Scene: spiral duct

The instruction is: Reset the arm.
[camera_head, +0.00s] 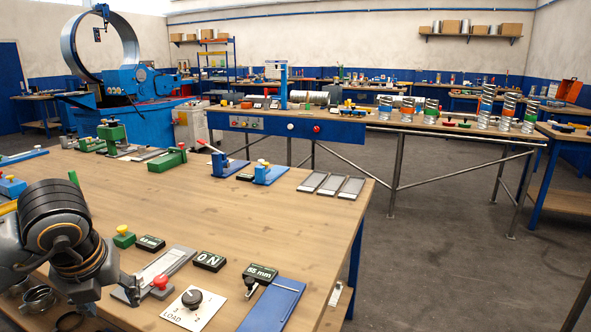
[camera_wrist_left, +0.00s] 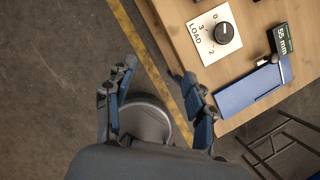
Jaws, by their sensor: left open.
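My left arm (camera_head: 70,235) comes in at the left of the head view, over the near left part of the wooden workbench (camera_head: 240,215). My left gripper (camera_wrist_left: 158,90) shows in the wrist view with its two fingers spread apart and nothing between them. It points down past the bench edge, with a grey round part and dark floor below. The white LOAD dial plate (camera_head: 194,307) with its black knob lies to its right; it also shows in the wrist view (camera_wrist_left: 201,45). My right gripper is not in view.
Grey strips (camera_head: 331,185) lie farther back. Open floor (camera_head: 450,270) is at the right.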

